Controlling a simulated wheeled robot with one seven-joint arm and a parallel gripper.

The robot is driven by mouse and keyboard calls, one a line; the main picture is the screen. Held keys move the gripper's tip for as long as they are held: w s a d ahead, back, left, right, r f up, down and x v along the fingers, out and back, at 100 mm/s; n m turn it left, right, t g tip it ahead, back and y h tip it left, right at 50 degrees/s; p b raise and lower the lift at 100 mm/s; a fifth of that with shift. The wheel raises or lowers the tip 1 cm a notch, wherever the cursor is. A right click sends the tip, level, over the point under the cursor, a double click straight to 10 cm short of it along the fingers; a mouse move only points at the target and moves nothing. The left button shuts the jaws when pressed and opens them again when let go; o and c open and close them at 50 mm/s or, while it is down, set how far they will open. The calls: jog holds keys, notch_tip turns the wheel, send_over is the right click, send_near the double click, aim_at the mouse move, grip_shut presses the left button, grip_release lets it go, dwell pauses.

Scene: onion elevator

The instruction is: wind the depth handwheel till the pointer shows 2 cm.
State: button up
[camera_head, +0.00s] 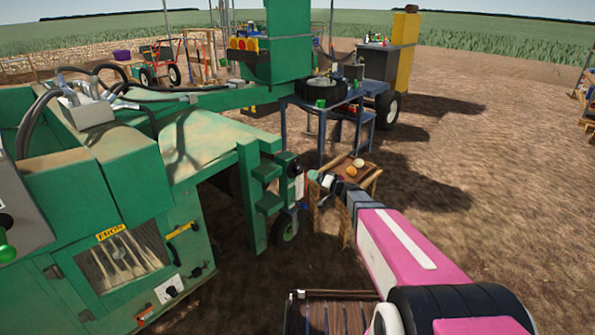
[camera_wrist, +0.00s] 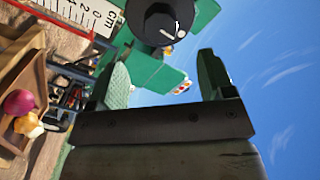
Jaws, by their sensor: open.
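The depth handwheel appears to be the dark round knob (camera_wrist: 163,20) with a white line on its face, at the top of the wrist view and partly cut off. The knob lies beyond the fingertips, apparently not touching. In the head view my gripper (camera_head: 318,178) is beside the green machine's (camera_head: 255,200) front post.
A wooden crate (camera_head: 372,181) with onions stands just behind my gripper; onions (camera_wrist: 22,110) also show in the wrist view. A blue table (camera_head: 318,109) stands farther back. A slatted wooden thing (camera_head: 335,318) is at the bottom. Bare soil is open to the right.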

aim_at(301, 170)
jog(key=x, duration=1)
jog(key=shift+w+a, duration=0.3)
jog(key=c, duration=0.9)
